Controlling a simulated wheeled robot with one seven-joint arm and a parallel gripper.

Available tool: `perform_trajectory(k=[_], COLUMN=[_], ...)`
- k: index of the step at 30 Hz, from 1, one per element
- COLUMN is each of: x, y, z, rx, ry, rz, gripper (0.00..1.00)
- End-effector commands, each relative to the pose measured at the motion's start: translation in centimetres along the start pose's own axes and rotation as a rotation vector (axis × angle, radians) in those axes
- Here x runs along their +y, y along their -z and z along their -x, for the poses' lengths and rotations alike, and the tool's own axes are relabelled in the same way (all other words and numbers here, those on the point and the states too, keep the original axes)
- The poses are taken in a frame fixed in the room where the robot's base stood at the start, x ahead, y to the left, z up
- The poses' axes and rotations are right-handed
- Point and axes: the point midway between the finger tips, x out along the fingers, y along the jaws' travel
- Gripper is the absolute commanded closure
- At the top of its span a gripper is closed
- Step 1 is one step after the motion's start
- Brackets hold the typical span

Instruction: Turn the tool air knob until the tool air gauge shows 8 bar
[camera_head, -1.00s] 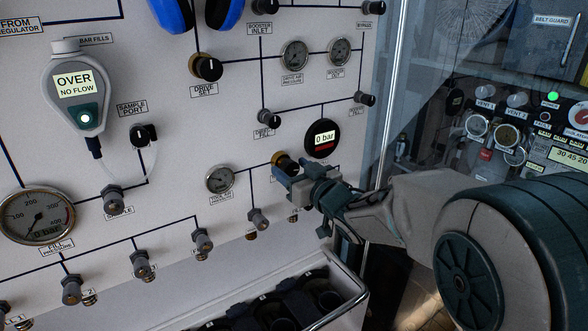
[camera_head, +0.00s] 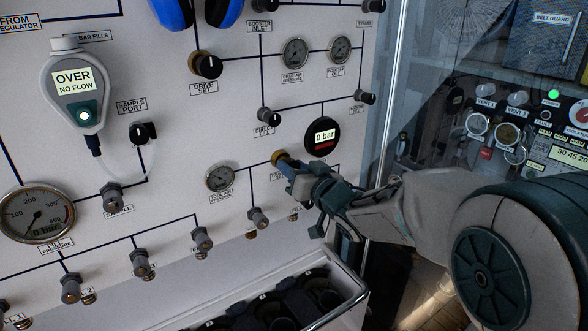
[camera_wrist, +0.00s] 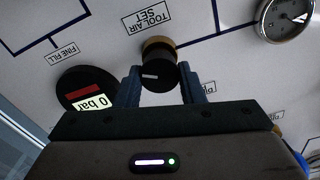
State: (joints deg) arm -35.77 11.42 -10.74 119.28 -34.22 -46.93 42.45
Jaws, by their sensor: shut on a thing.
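The tool air knob (camera_wrist: 157,72) is black with a brass collar, under the label "TOOL AIR SET" in the wrist view. My gripper (camera_wrist: 161,84) has its two blue fingers on either side of the knob and is shut on it. In the head view my gripper (camera_head: 291,170) covers most of the knob, and the brass collar (camera_head: 280,158) shows at its tip. The tool air gauge (camera_head: 220,178) is a small round dial left of the knob. It also shows at the upper right of the wrist view (camera_wrist: 285,17). Its reading is too small to tell.
Several valve knobs, such as one below (camera_head: 258,218), stick out from the panel. An open bin (camera_head: 345,300) with dark contents lies under it.

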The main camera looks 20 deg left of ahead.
Motion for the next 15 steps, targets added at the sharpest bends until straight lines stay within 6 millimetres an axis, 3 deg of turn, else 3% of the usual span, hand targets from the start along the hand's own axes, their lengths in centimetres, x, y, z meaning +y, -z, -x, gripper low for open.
perform_trajectory(k=[15], x=[0.26], y=[0.08], z=[0.03], rx=[-0.001], ry=[-0.002], rz=[-0.482], gripper=[0.88])
